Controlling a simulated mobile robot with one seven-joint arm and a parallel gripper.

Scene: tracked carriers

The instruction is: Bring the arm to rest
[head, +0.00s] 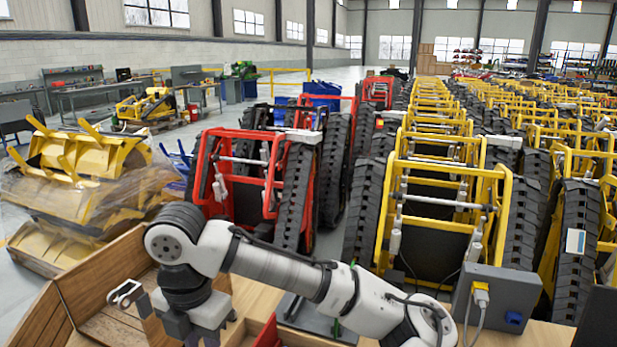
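My arm crosses the bottom of the head view, with white links and dark grey joints. It bends at the left, and my gripper (207,338) hangs at the lower end of the wrist, over or beside a wooden box (95,262). The fingertips are cut off or hidden at the bottom edge, so I cannot tell whether they are open or hold anything. A small light bracket sticks out to the left of the wrist; I cannot tell what it belongs to.
A wooden worktop (258,298) lies under the arm, with a red edge (268,333) near the bottom. A grey box with a plugged cable (497,300) stands at right. Red (208,170) and yellow tracked carriers (497,205) stand close beyond. Yellow buckets (85,155) are stacked at left.

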